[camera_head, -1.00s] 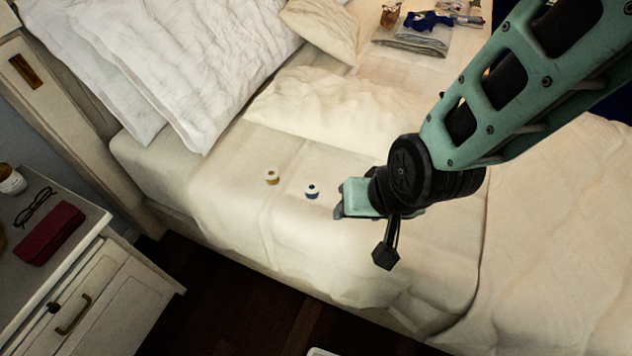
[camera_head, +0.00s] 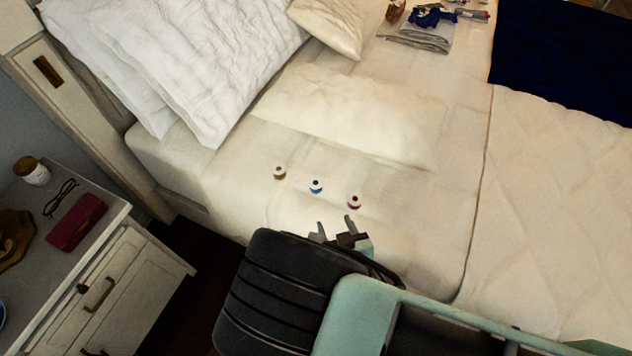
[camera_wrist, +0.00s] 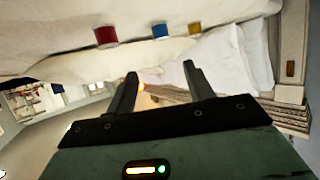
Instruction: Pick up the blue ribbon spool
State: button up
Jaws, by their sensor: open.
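The blue ribbon spool (camera_head: 316,187) stands on the bed between a yellow spool (camera_head: 279,172) on its left and a red spool (camera_head: 354,202) on its right. My gripper (camera_head: 334,229) is open and empty, just in front of the blue and red spools and apart from them. In the wrist view, the blue spool (camera_wrist: 160,31) is near the top, beyond the fingers of my gripper (camera_wrist: 160,75). The red spool (camera_wrist: 106,36) and yellow spool (camera_wrist: 194,28) flank it there. Nothing is between the fingertips.
The bed (camera_head: 240,205) is bare around the spools. A cream pillow (camera_head: 350,115) lies behind them. White bedding (camera_head: 190,60) lies at the upper left. A nightstand (camera_head: 130,265) stands at the lower left. Folded cloth (camera_head: 420,38) and small items lie at the far end.

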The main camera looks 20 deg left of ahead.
jog(key=p, duration=0.2)
send_near(317, 180)
jog(key=shift+w+a+f, duration=0.45)
jog(key=shift+f, duration=0.15)
jog(key=shift+w+a+p, duration=0.3)
jog(key=shift+w+p, duration=0.25)
jog(key=shift+p+x, duration=0.45)
jog(key=shift+x, duration=1.6)
jog(key=shift+c, duration=0.2)
jog(key=c, duration=0.7)
